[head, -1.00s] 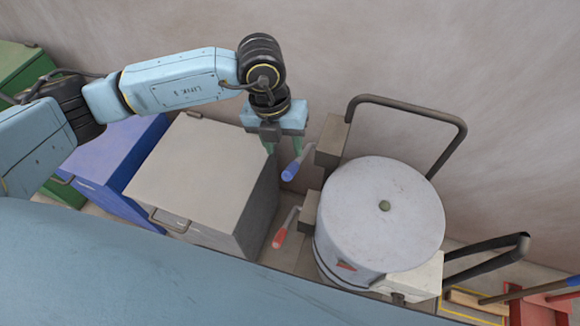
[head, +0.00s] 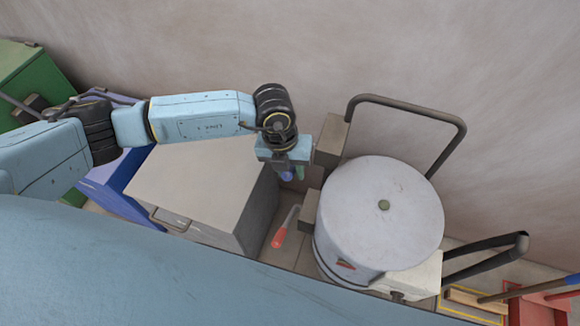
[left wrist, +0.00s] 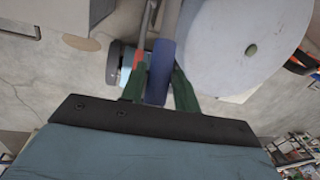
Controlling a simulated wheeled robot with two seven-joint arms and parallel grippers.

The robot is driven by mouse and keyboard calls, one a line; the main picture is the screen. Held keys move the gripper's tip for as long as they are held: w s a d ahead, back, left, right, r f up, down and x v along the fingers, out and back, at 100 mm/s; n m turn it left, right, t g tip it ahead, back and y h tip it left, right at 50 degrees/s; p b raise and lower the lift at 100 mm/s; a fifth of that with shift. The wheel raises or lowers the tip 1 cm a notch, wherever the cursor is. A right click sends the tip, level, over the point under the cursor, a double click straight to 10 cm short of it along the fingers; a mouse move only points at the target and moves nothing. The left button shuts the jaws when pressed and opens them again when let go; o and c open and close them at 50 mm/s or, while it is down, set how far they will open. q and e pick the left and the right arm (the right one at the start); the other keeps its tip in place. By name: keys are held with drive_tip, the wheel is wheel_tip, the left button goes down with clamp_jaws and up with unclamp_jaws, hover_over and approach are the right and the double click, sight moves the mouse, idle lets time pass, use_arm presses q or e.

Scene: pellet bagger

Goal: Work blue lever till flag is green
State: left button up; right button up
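The blue lever's grip (head: 287,176) sticks out left of the grey drum, mostly covered by my left gripper (head: 290,172) in the head view. In the left wrist view the blue grip (left wrist: 160,70) lies between the two dark green fingers of the left gripper (left wrist: 160,82). The fingers lie close along both sides of it and look shut on it. A red-handled lever (head: 280,237) stands nearer, apart from the gripper. A small red mark (head: 346,265) shows low on the drum's front; I cannot tell whether it is the flag. My right gripper is in no view.
The round grey drum (head: 385,210) stands just right of the levers, with a dark tube handle (head: 440,118) behind it. A large beige box (head: 195,190) stands close on the left. Blue and green (head: 25,80) boxes are farther left. The wall is behind.

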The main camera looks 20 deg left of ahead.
use_arm(q)
clamp_jaws()
